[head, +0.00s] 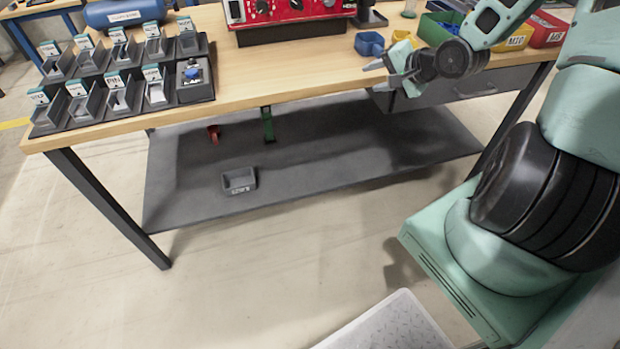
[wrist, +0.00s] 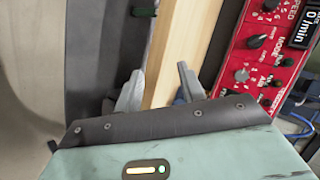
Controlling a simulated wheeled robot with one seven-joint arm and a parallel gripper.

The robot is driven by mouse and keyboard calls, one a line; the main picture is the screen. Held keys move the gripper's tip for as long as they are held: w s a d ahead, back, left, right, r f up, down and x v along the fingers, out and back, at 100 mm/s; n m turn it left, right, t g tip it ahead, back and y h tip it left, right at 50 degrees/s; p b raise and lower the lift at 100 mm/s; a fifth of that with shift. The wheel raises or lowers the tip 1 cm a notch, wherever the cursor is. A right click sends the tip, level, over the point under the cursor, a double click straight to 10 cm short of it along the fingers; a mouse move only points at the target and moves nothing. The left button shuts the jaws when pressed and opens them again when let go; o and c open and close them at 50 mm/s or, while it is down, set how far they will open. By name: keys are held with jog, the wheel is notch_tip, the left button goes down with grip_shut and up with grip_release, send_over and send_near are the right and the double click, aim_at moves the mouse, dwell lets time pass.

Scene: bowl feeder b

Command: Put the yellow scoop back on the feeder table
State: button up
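My gripper (head: 382,74) is open at the front edge of the wooden table (head: 300,72), right of centre in the head view. In the wrist view my gripper (wrist: 158,88) has its two grey fingers apart, with the table's wooden edge between them and nothing held. A small yellow piece (head: 404,37) lies on the table just behind my gripper, partly hidden by it. I cannot tell whether it is the yellow scoop. No other yellow scoop shows clearly in either view.
A blue tray (head: 369,43) and a red control unit (head: 290,10) stand near my gripper. Dark labelled trays (head: 110,108) fill the table's left end. Bins (head: 510,45) stand at the right. A grey tray (head: 239,180) lies on the lower shelf (head: 330,165). The middle tabletop is clear.

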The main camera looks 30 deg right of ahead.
jog(key=s+a+r+n+g, duration=0.1)
jog(key=s+a+n+g, duration=0.2)
jog(key=a+n, duration=0.55)
jog(key=s+a+r+n+g, duration=0.1)
jog(key=s+a+n+g, duration=0.25)
jog(key=a, duration=0.95)
jog(key=s+a+r+n+g, duration=0.2)
jog(key=s+a+n, duration=0.2)
jog(key=s, duration=0.5)
jog(key=s+a+r+n+g+h, duration=0.1)
jog(key=s+a+r+n+g, duration=0.1)
jog(key=s+a+n, duration=0.3)
jog(key=s+a+r, duration=0.1)
jog(key=s+a, duration=0.2)
jog(key=s, duration=0.1)
jog(key=shift+s+r, duration=0.2)
jog(key=shift+r, duration=0.1)
jog(key=shift+r, duration=0.15)
notch_tip(320, 180, up, 15)
jog(key=p, duration=1.5)
